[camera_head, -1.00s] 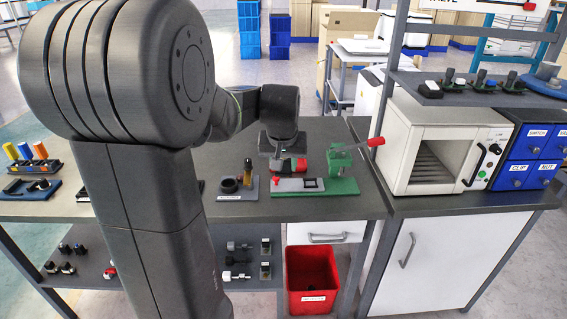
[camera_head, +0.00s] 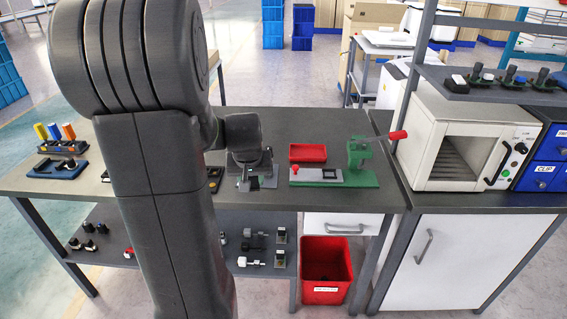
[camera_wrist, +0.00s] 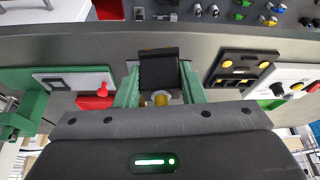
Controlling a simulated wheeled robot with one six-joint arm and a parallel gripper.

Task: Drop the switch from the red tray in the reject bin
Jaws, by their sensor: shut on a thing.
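My gripper (camera_wrist: 159,84) is shut on a black block with a yellow part under it, seen between the fingers in the wrist view; this looks like the switch (camera_wrist: 158,66). In the head view my gripper (camera_head: 257,182) is over the grey workbench, left of the green fixture. The held thing is hard to make out there. The red tray (camera_head: 308,152) lies behind the fixture and looks empty. The red reject bin (camera_head: 325,268) stands below the bench front, right of and lower than my gripper. A bit of it shows at the top of the wrist view (camera_wrist: 108,9).
The green fixture (camera_head: 365,178) with a red-tipped lever stands right of my gripper. A white oven (camera_head: 455,150) is farther right. A lower shelf (camera_head: 208,262) holds several small parts. A white drawer (camera_head: 345,226) is above the bin.

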